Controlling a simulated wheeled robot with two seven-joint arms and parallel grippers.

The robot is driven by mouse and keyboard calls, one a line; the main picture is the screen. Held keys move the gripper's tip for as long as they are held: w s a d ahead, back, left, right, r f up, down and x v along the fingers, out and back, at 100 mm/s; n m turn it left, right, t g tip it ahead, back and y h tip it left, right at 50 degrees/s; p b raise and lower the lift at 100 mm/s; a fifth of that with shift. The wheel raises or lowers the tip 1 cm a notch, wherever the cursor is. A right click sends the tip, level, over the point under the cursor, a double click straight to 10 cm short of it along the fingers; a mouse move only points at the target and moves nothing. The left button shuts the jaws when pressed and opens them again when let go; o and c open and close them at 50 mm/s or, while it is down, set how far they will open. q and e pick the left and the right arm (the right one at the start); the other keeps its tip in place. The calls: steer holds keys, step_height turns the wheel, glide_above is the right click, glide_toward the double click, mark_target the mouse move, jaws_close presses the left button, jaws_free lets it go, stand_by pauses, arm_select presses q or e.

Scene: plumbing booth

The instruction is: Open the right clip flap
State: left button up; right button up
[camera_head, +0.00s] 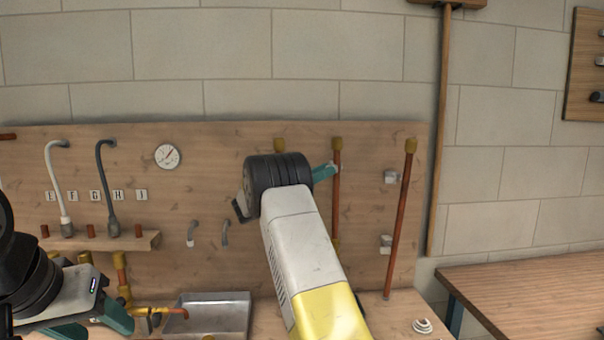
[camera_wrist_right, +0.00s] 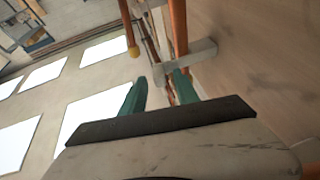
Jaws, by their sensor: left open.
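Two light grey clips are on the board at the right pipe, an upper clip (camera_head: 391,177) and a lower clip (camera_head: 386,240). My right gripper (camera_head: 326,172) is mostly hidden behind its black wrist, left of the upper clip. In the right wrist view, its two teal fingers (camera_wrist_right: 160,90) are apart. A grey clip bar (camera_wrist_right: 190,60) juts from the board just beyond the fingertips, by a copper pipe (camera_wrist_right: 180,28). I cannot tell whether it touches a finger. My left gripper (camera_head: 95,326) is at the lower left, open and away from the clips.
The copper right pipe (camera_head: 402,210) leans slightly beside the clips, and a middle pipe (camera_head: 337,155) is partly behind my right arm. A metal tray (camera_head: 245,298) sits on the bench. A white coiled item (camera_head: 422,326) lies at the front right. A wooden table (camera_head: 530,290) stands right.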

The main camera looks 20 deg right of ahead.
steer(key=shift+f, duration=0.1)
steer(key=v, duration=0.7)
steer(key=shift+a, duration=0.4)
